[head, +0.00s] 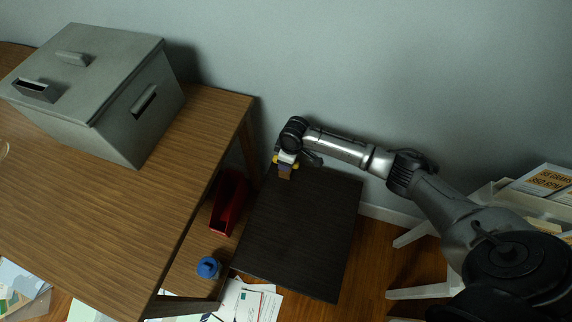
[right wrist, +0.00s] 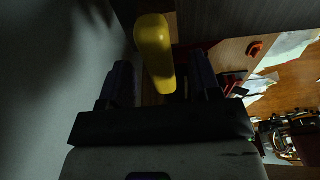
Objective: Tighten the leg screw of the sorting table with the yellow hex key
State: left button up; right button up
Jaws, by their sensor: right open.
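The yellow hex key (right wrist: 153,45), of which only a rounded yellow part shows, is in the right wrist view. It lies between the two dark fingers of my right gripper (right wrist: 161,66), with gaps visible on both sides. In the head view my right gripper (head: 285,168) is at the far edge of a dark low cabinet or table, near the wall, with small yellow patches beside it. The wooden table (head: 150,215), likely the sorting table, stands at left with a leg (head: 248,145) near the gripper. I cannot make out the leg screw. My left gripper is out of view.
A grey lidded box (head: 125,85) stands on the wooden table. A red bin (head: 227,203) and a blue object (head: 208,267) are below its right edge. The dark top (head: 300,235) is mostly clear. Papers (head: 245,303) lie in front; a white rack (head: 415,235) stands right.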

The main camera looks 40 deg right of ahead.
notch_tip(320, 180, down, 2)
jog(key=shift+w+a+f+b, duration=0.1)
jog(key=shift+w+b, duration=0.05)
jog(key=shift+b, duration=0.2)
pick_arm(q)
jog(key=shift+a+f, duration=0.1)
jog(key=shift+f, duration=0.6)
pick_arm(e)
jog(key=shift+c, duration=0.2)
jog(key=shift+c, duration=0.9)
jog(key=c, duration=0.8)
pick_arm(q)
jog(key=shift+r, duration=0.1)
pick_arm(e)
jog(key=shift+r, duration=0.25)
